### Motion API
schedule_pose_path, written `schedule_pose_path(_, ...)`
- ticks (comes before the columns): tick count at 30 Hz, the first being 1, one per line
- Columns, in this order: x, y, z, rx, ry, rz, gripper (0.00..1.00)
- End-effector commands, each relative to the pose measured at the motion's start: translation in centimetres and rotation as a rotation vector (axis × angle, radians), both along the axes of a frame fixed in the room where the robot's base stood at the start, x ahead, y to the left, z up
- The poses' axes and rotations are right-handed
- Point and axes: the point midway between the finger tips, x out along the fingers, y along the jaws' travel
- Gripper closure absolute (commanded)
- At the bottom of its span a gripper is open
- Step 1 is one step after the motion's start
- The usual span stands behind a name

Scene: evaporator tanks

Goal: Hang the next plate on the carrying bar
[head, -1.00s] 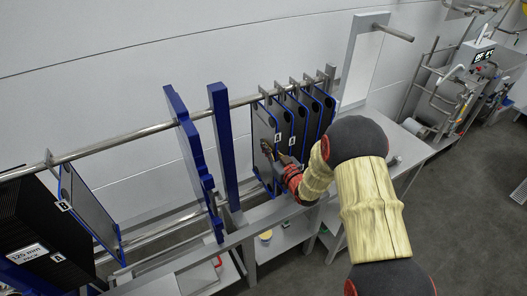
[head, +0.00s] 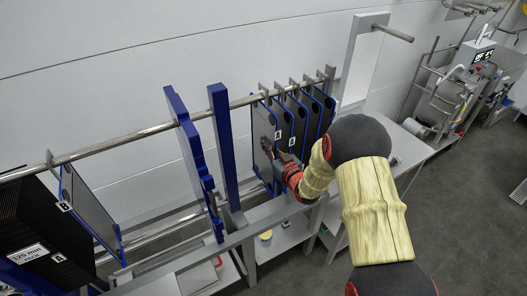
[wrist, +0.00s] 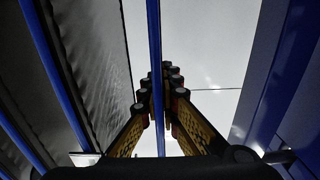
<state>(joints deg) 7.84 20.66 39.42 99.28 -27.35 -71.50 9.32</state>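Several grey plates with blue edges hang from the upper carrying bar (head: 140,133) in a row at its right part (head: 311,110). The leftmost plate of that row (head: 260,124) hangs upright, apart from the tall blue post to its left. My gripper (head: 268,147) is at this plate's near edge, at about mid height. In the wrist view the plate's blue edge (wrist: 154,30) runs between the two fingers (wrist: 168,85), which are closed on it from both sides. Another plate marked B (head: 90,210) hangs at the far left.
A dark plate pack (head: 40,225) with a 125 mm sign and an A label stands at the left. A blue press plate (head: 190,150) and a blue post (head: 223,140) stand mid-bar. A grey upright (head: 362,60) bounds the row's right. The bar between plate B and the press plate is clear.

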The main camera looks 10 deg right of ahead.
Motion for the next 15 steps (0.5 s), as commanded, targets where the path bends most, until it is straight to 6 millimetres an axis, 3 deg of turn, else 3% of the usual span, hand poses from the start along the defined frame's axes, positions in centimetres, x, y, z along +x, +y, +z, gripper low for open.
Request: schedule_pose_path(15, 0.04, -0.01, 0.77, 0.0, -0.003, 0.0, 1.0)
